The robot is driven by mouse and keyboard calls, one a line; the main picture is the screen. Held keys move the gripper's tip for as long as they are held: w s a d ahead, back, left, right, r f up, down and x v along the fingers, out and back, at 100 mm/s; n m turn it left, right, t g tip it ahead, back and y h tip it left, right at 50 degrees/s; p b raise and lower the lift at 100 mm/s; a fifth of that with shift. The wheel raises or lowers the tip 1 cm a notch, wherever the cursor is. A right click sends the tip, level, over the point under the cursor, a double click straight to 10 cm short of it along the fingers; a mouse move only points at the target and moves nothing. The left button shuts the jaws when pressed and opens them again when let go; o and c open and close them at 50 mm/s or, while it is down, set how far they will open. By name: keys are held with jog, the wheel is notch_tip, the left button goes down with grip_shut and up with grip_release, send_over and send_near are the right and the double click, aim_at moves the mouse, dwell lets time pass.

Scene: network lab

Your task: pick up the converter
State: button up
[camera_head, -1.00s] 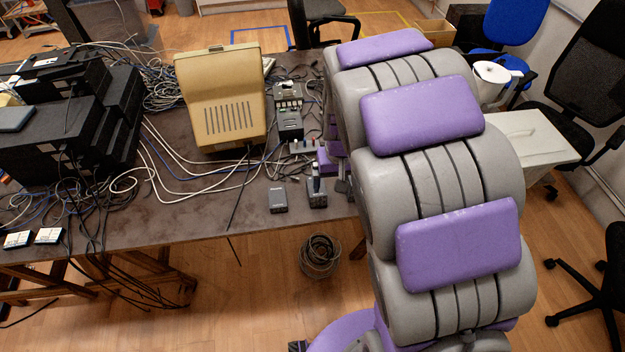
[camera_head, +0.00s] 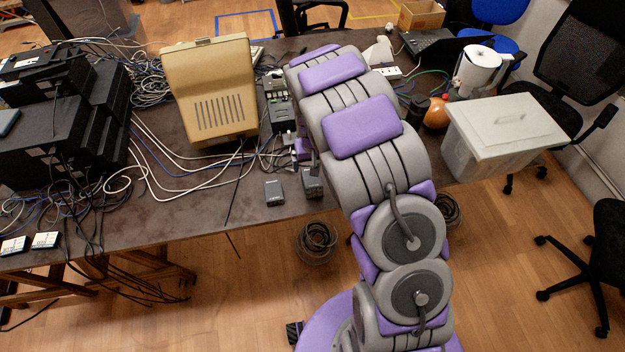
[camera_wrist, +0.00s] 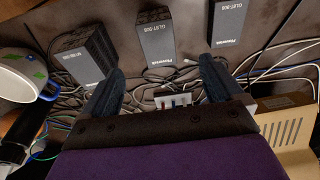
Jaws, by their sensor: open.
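Three small dark boxes with pale lettering stand in a row in the wrist view: a left box (camera_wrist: 82,56), a middle box (camera_wrist: 158,32) and a right box (camera_wrist: 229,20). I cannot tell for sure which is the converter. Two such boxes show near the table's front edge in the head view, one clear (camera_head: 274,193) and one beside my arm (camera_head: 312,183). My gripper (camera_wrist: 161,78) is open and empty, its dark fingers spread with the middle box beyond the gap between them. In the head view my arm mostly hides the gripper.
The table (camera_head: 150,215) carries many loose cables (camera_wrist: 270,62), also below the fingers. A beige monitor (camera_head: 208,90) stands left of my arm, with black equipment (camera_head: 45,130) farther left. A white lidded bin (camera_head: 505,125) is at the right. A white mug-like object (camera_wrist: 20,75) is at the wrist view's left.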

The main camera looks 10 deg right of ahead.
send_over(311, 179)
jog(key=s, duration=0.1)
jog(key=f, duration=0.4)
jog(key=f+b, duration=0.1)
jog(key=f, duration=0.1)
jog(key=shift+a+f, duration=0.2)
jog(key=shift+a, duration=0.1)
jog(key=shift+w+d+f, duration=0.25)
jog(key=shift+d+f, duration=0.05)
jog(key=shift+f, duration=0.3)
jog(key=f, duration=0.1)
jog(key=f+b, duration=0.1)
jog(key=w+f, duration=0.1)
jog(key=shift+d+f, duration=0.25)
jog(key=shift+d, duration=0.05)
jog(key=shift+w+f, duration=0.1)
jog(key=shift+f, duration=0.2)
jog(key=shift+a, duration=0.1)
jog(key=shift+c, duration=0.2)
jog(key=c, duration=1.2)
